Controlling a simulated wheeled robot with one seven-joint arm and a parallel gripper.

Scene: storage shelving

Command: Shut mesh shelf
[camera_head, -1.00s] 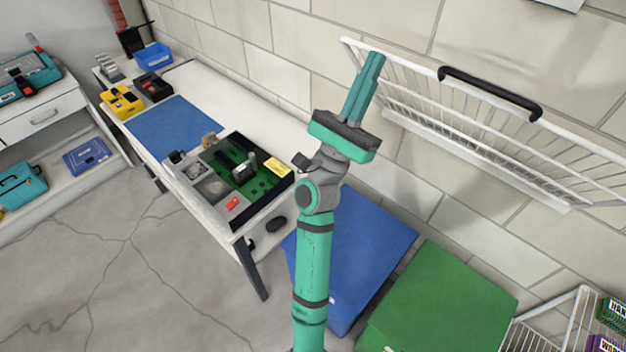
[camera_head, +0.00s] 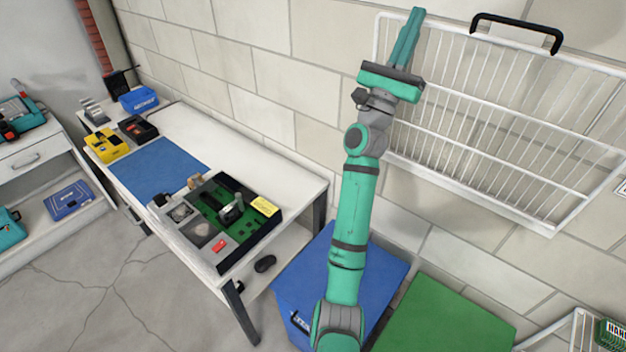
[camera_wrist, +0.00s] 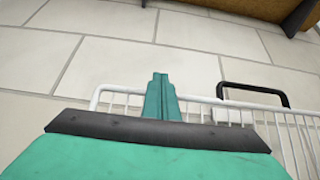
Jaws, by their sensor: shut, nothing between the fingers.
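The white wire mesh shelf (camera_head: 480,127) is on the block wall at the right of the head view, its panel standing nearly flat along the wall. A black handle (camera_head: 517,27) sits on its top edge. My gripper (camera_head: 414,14) is shut and empty, its fingers in front of the shelf's upper left corner. In the wrist view, the shut fingers (camera_wrist: 160,80) overlap the top rail of the shelf (camera_wrist: 204,101), left of the black handle (camera_wrist: 254,90). I cannot tell whether the fingers touch the wire.
A blue bin (camera_head: 330,290) and a green bin (camera_head: 440,318) stand below the shelf. A white workbench (camera_head: 290,170) with a tool tray (camera_head: 262,232) stands to the left. A small rack (camera_head: 575,335) is at the lower right. Floor is clear at lower left.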

